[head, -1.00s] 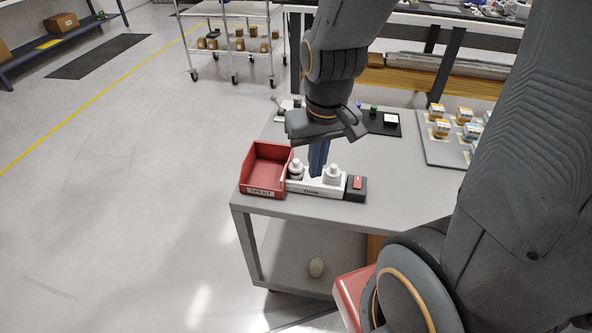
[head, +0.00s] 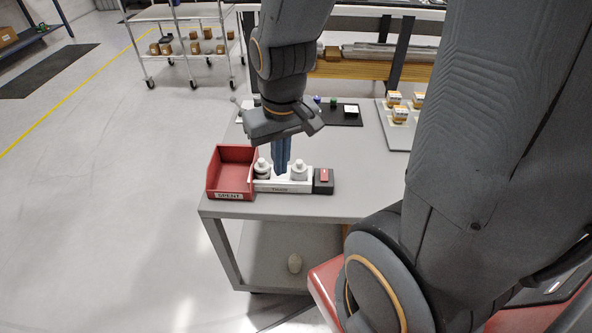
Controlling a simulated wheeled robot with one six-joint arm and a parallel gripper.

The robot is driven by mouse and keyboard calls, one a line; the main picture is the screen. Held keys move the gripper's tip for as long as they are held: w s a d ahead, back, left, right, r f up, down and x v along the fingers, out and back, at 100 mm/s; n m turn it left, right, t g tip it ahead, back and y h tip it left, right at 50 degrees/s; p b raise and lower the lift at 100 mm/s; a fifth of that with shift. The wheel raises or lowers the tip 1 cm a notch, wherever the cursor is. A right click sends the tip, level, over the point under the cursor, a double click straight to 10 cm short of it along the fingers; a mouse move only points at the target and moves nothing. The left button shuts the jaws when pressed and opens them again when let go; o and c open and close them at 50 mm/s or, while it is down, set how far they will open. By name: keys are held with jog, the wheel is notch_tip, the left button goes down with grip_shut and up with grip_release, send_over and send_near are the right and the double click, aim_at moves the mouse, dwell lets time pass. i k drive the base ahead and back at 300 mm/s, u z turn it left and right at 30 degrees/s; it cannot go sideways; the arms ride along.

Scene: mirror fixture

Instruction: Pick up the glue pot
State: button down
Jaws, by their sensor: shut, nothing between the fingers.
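Two pale pots with narrow tops stand in a white holder (head: 285,187) with a dark printed label on its front, near the table's front edge. The left pot (head: 263,170) and the right pot (head: 299,171) look alike, and I cannot tell which is the glue pot. My gripper (head: 281,172) points down with its blue fingers shut and empty. In the picture its tips sit between the two pots. I cannot tell whether they touch the holder or either pot.
A red bin (head: 231,182) labelled SPENT adjoins the holder's left end. A black block with a red top (head: 324,182) adjoins its right end. A dark tray (head: 345,114) and a board with small boxes (head: 398,114) lie behind. The grey tabletop (head: 363,180) is clear to the right.

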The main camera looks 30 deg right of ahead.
aim_at(265, 175)
jog(key=u, duration=0.05)
jog(key=k, duration=0.5)
jog(key=u, duration=0.85)
jog(key=i, duration=0.75)
jog(key=z, duration=1.3)
